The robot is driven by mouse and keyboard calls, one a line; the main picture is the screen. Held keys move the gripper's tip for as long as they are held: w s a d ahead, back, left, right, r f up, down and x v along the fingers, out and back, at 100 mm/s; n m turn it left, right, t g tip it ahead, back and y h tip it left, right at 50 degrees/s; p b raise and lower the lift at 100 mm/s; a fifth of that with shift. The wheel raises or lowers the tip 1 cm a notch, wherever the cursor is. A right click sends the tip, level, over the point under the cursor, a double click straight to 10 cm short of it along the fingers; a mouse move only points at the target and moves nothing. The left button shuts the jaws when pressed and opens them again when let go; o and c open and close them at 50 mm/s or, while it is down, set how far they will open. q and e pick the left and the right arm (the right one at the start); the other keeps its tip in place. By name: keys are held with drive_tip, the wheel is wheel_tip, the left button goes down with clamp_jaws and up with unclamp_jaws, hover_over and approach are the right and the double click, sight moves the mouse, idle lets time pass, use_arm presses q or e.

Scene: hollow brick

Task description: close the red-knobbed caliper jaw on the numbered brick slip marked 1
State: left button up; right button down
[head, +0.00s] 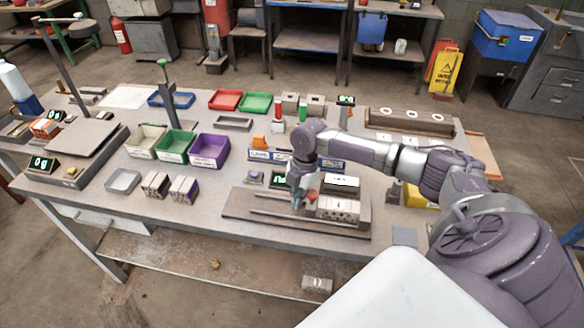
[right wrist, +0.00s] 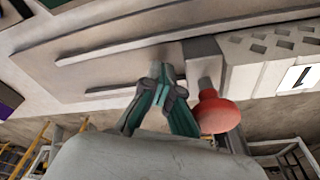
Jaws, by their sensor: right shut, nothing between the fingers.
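The caliper's long grey bed (head: 238,203) lies near the front of the bench, with rails along it. The red knob (head: 312,196) sits on the small grey jaw (right wrist: 204,62); the knob also shows in the right wrist view (right wrist: 217,112). The pale brick slip marked 1 (head: 338,208), with holes in its top, lies right of the jaw; its label shows in the right wrist view (right wrist: 300,78). Jaw and slip look close together; I cannot tell whether they touch. My right gripper (right wrist: 160,85) is shut and empty, just left of the jaw and knob. My left gripper is out of view.
Behind the slip stands a dark block with a white top (head: 342,181). Small displays stand behind the bed. Green (head: 174,147) and purple (head: 209,150) bins and patterned bricks (head: 183,189) lie to the left. Bare bench lies between these and the bed.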

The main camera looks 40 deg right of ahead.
drive_tip(key=shift+w+a, duration=0.1)
drive_tip(key=shift+w+a, duration=0.4)
drive_tip(key=shift+w, duration=0.1)
drive_tip(key=shift+r, duration=0.1)
wheel_tip(320, 180, up, 8)
drive_tip(key=p, duration=0.7)
drive_tip(key=shift+p, duration=0.3)
drive_tip(key=shift+a, duration=0.1)
